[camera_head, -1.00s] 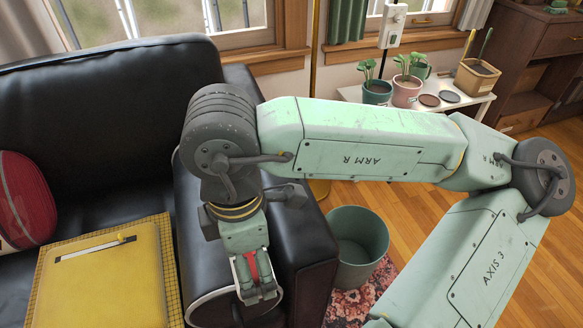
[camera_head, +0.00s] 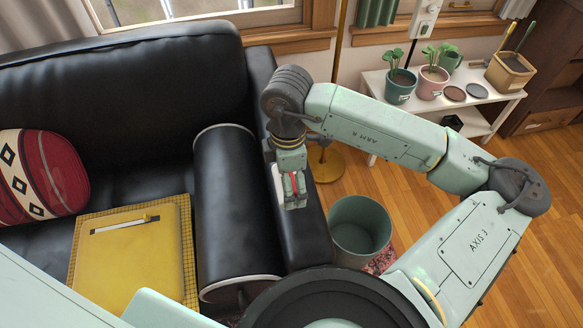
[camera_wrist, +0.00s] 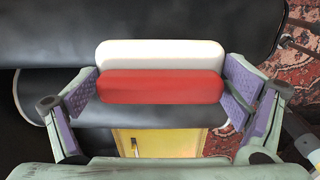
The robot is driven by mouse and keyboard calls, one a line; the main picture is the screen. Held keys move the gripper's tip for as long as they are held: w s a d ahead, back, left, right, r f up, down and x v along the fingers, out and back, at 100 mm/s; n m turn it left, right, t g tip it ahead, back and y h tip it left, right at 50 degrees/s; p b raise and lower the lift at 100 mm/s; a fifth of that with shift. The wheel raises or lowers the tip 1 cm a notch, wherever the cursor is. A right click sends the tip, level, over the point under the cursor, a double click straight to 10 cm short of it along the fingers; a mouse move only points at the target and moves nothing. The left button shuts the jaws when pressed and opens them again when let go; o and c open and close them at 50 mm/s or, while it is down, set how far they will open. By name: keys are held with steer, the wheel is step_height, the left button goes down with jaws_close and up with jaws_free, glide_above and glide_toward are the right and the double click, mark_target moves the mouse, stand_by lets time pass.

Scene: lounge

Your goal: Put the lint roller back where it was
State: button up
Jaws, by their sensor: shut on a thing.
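My gripper (camera_head: 295,203) points down over the black sofa armrest (camera_head: 312,238), right of the black bolster (camera_head: 236,225). It is shut on a red and white object, which I take to be the lint roller. In the wrist view, its rounded red part (camera_wrist: 160,88) lies between the purple finger pads of my gripper (camera_wrist: 165,93), with a rounded white part (camera_wrist: 160,54) of similar width along it. In the head view the red (camera_head: 293,183) shows between the fingers. I cannot tell whether the roller touches the armrest.
A yellow folder (camera_head: 130,265) with a slim tool on it (camera_head: 124,225) lies on the seat, near a red patterned cushion (camera_head: 62,172). A green bin (camera_head: 360,225) stands on the floor right of the armrest. Potted plants (camera_head: 400,86) stand on a white shelf (camera_head: 484,108) behind my arm.

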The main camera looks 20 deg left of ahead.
mark_target(292, 177)
steer(key=w, duration=0.3)
steer(key=shift+a+p, duration=0.25)
steer(key=shift+p, duration=0.05)
steer(key=shift+w+f, duration=0.1)
steer(key=shift+f, duration=0.3)
steer(key=shift+f+p, duration=0.6)
steer(key=shift+f, duration=0.9)
steer(key=shift+f, duration=0.15)
steer(key=o, duration=0.7)
step_height(292, 177, up, 12)
steer(key=shift+r+b, duration=0.2)
steer(key=shift+b, duration=0.6)
